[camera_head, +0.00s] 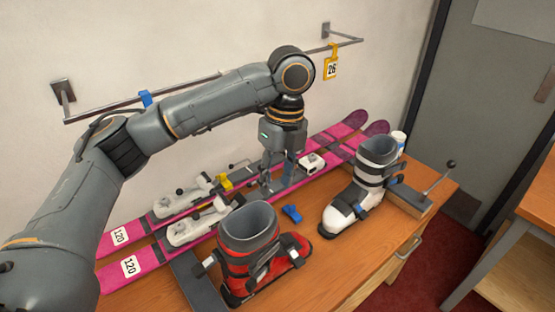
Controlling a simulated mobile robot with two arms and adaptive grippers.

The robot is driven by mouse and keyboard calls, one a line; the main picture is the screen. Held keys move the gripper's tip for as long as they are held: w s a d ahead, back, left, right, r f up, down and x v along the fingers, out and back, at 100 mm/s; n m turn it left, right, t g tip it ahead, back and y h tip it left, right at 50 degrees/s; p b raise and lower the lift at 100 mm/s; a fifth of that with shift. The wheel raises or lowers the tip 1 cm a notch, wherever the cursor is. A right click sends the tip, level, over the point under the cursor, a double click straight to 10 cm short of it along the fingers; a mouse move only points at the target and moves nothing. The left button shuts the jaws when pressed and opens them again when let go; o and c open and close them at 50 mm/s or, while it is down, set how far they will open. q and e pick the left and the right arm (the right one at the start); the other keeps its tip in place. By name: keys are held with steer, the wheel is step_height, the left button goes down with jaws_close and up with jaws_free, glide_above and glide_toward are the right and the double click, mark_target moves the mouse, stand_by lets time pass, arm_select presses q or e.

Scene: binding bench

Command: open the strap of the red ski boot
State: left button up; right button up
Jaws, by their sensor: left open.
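The red ski boot (294,247) stands upright at the near edge of the bench, with a grey liner and dark bands around its cuff and front. Pale buckle parts show at its sides, but whether the strap is open or closed cannot be told. My left gripper (275,184) points down above the pink skis, behind the red boot and apart from it. It is open, and nothing shows between its fingers. My right gripper is out of view.
Pink skis (350,123) with white bindings (195,227) lie along the wooden bench (350,275). A white boot (341,215) stands to the right, near a lever (437,180). A blue piece (291,213) lies between the boots. A wall rail (190,88) runs behind.

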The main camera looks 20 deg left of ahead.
mark_target(270, 226)
arm_select(q)
steer(key=f, duration=0.2)
steer(key=shift+s+f, duration=0.4)
steer(key=f, duration=0.6)
steer(key=s+f, duration=0.1)
steer(key=f, duration=0.2)
steer(key=shift+a+f+p, duration=0.35)
steer(key=shift+a+p, duration=0.05)
steer(key=shift+f, duration=0.5)
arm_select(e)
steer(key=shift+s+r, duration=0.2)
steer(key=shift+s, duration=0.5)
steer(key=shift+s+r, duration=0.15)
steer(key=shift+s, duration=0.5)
